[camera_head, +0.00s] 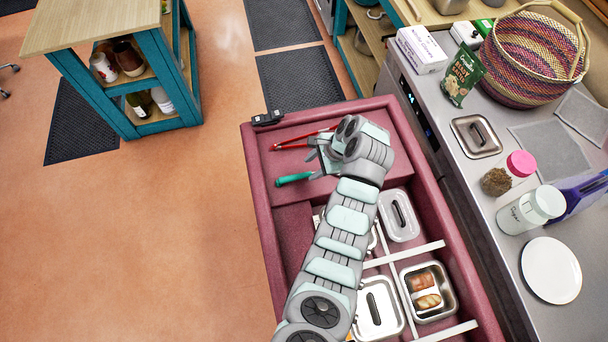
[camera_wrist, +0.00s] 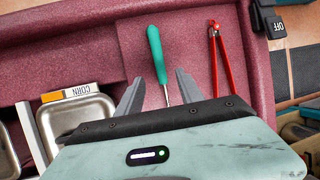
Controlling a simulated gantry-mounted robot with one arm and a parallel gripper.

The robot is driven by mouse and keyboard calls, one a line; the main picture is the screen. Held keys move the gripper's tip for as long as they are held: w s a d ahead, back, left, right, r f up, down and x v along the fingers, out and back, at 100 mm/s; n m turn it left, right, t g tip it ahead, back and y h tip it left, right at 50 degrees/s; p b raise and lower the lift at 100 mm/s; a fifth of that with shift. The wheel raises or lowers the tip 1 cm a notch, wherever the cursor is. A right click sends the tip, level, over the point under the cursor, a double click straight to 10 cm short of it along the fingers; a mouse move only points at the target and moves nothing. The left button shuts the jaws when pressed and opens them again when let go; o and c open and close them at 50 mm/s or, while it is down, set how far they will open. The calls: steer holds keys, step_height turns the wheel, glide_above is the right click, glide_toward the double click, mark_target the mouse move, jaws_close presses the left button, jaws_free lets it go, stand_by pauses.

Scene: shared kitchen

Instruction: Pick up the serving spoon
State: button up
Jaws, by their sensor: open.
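A utensil with a teal handle (camera_head: 294,179) lies on the maroon surface of the drawer-like unit; I take it for the serving spoon. In the wrist view the teal handle (camera_wrist: 156,52) points away from me and its thin metal shaft runs between my fingers. Its head is hidden under my gripper, so its shape cannot be seen. My gripper (camera_wrist: 160,82) is open, with one finger on each side of the shaft and a gap on both sides. In the head view my gripper (camera_head: 320,160) is partly hidden by my arm.
Red tongs (camera_wrist: 220,58) lie right of the utensil, also seen in the head view (camera_head: 300,142). Metal pans (camera_wrist: 75,115) and a box marked CORN (camera_wrist: 82,92) are to the left. A raised maroon rim (camera_head: 262,215) surrounds the unit. A grey counter (camera_head: 500,235) stands right.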

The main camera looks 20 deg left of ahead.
mark_target(303, 175)
steer(key=shift+p+x, duration=0.45)
steer(key=shift+x, duration=3.15)
steer(key=shift+d, duration=0.1)
steer(key=shift+c, duration=0.3)
jaws_close()
